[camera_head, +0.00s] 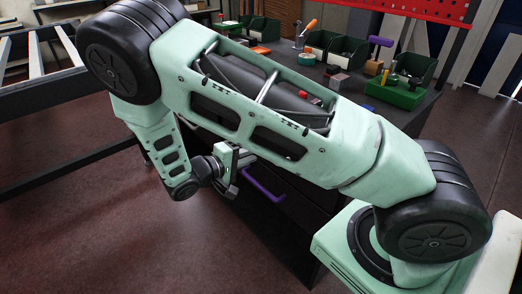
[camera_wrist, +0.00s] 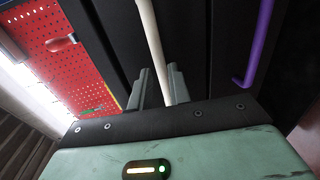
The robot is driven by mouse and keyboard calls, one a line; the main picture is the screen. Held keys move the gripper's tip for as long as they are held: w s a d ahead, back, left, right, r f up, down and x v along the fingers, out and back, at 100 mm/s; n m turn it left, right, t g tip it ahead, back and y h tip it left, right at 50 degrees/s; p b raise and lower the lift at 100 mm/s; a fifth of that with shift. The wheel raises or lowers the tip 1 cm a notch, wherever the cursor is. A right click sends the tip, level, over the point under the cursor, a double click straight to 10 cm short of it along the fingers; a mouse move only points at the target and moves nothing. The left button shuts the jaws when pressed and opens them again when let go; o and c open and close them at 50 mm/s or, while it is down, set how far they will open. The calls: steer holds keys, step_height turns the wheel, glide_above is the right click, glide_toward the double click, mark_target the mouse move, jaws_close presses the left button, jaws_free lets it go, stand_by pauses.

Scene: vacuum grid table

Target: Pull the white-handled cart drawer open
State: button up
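The white handle (camera_wrist: 151,40) is a long bar on a dark drawer front (camera_wrist: 115,25) in the wrist view. My gripper (camera_wrist: 157,76) is open, with its two fingers on either side of the near part of the bar. A gap shows between the bar and the left finger; the bar overlaps or lies close to the right finger, and contact cannot be told. In the head view my gripper (camera_head: 236,172) is at the cart's front, and the white handle is hidden there or cannot be made out. The dark cart (camera_head: 290,215) stands under my arm.
A purple handle (camera_head: 263,186) is close to my gripper; it also shows in the wrist view (camera_wrist: 257,45). Bins, a green tray (camera_head: 395,93) and small parts cover the cart top. A red pegboard (camera_wrist: 55,50) stands behind. A dark frame (camera_head: 60,85) is at left.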

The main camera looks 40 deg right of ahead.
steer(key=x, duration=0.5)
jaws_close()
steer(key=shift+a, duration=0.1)
